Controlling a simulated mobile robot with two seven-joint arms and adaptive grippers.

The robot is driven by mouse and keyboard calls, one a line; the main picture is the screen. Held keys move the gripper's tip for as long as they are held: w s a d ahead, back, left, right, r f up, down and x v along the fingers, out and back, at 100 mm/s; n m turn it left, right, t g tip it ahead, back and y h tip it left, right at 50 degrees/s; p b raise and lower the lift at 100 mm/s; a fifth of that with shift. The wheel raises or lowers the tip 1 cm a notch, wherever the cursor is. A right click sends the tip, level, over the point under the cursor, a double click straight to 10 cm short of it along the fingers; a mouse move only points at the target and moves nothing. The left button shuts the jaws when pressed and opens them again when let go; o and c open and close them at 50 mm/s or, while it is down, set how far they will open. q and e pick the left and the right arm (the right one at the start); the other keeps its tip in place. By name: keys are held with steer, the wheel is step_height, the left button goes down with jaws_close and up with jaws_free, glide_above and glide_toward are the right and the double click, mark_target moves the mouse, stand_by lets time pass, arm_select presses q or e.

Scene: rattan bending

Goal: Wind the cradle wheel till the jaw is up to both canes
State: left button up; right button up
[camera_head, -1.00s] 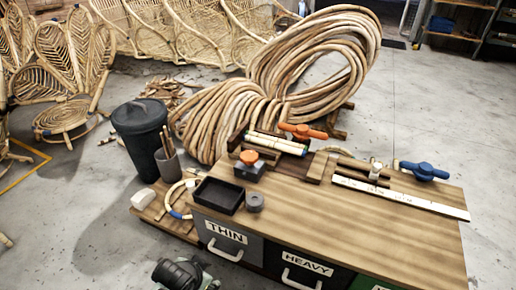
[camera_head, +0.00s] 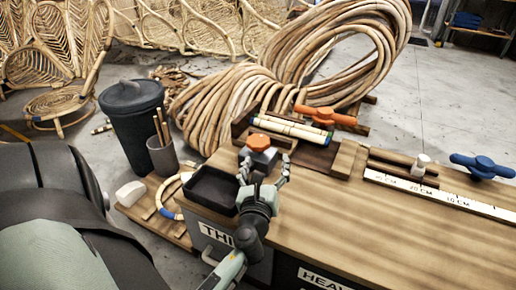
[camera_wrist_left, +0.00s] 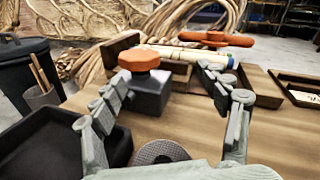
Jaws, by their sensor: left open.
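The cradle (camera_head: 238,130) is a wooden trough at the back of the bench with two pale canes (camera_head: 290,129) lying side by side in it. An orange winged wheel (camera_head: 325,115) sits at its back right; it also shows in the wrist view (camera_wrist_left: 216,39). I cannot tell the gap between jaw and canes. My left gripper (camera_head: 264,163) is open and empty, in front of the cradle. Its fingers (camera_wrist_left: 163,76) spread either side of a dark block (camera_wrist_left: 151,92) with an orange knob (camera_wrist_left: 139,58), apart from the wheel. My right gripper is out of view.
A black tray (camera_head: 212,190) lies left of my gripper. A ruler strip (camera_head: 440,195) and blue winged wheel (camera_head: 482,166) are at right. A dark bin (camera_head: 130,125) and cane coils (camera_head: 230,105) stand beyond the bench. The bench's front right is clear.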

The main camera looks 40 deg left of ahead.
mark_target(257, 149)
arm_select(q)
steer(key=shift+s+a+f+m+g+y, duration=0.15)
steer(key=shift+s+a+m+y, duration=0.15)
steer(key=shift+a, duration=0.15)
steer(key=shift+s+a+f+m+g+y, duration=0.1)
steer(key=shift+s+a+m+g+y, duration=0.05)
steer(key=shift+s+a+m+y, duration=0.2)
steer(key=shift+w+a, duration=0.1)
steer(key=shift+a, duration=0.35)
steer(key=x, duration=0.7)
steer(key=shift+w+a, duration=0.1)
steer(key=shift+a, duration=0.05)
steer(key=c, duration=1.2)
